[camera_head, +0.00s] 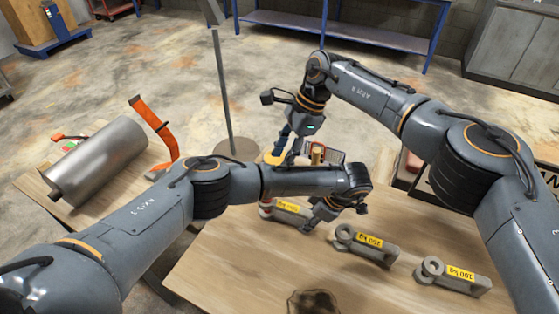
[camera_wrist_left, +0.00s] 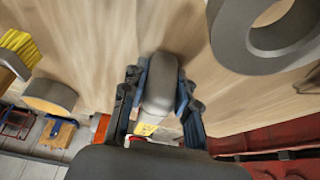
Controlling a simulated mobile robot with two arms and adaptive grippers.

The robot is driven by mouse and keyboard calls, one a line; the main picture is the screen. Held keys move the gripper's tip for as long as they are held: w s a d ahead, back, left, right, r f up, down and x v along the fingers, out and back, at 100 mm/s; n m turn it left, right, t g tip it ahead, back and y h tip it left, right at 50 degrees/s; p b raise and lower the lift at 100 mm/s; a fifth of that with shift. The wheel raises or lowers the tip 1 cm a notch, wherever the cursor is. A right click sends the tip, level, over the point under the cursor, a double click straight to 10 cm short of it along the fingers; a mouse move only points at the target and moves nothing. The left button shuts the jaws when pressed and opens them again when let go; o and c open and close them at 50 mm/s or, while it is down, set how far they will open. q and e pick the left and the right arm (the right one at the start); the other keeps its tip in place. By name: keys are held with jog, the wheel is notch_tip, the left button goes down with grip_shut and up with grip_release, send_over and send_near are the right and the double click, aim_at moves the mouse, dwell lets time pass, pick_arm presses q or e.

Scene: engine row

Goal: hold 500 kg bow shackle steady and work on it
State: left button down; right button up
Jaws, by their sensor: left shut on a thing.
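The grey 500 kg bow shackle with a yellow label (camera_head: 290,208) lies on the wooden table, partly hidden behind my left gripper (camera_head: 317,222). In the left wrist view, my left gripper (camera_wrist_left: 156,82) has its two blue-padded fingers closed on either side of a rounded grey part of the shackle (camera_wrist_left: 158,92). Its yellow label shows just below the fingers. My right gripper (camera_head: 290,152) points down beyond the left forearm, apart from the shackle. Its fingers are too small and overlapped to judge.
The 250 kg shackle (camera_head: 365,243) and the 100 kg shackle (camera_head: 453,276) lie to the right on the table. A metal cylinder (camera_head: 100,160) and an orange bracket (camera_head: 155,130) are on the left table. The front tabletop is mostly clear.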

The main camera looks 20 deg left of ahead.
pick_arm(q)
jog(key=c, duration=0.9)
grip_release()
jog(key=shift+c, duration=0.2)
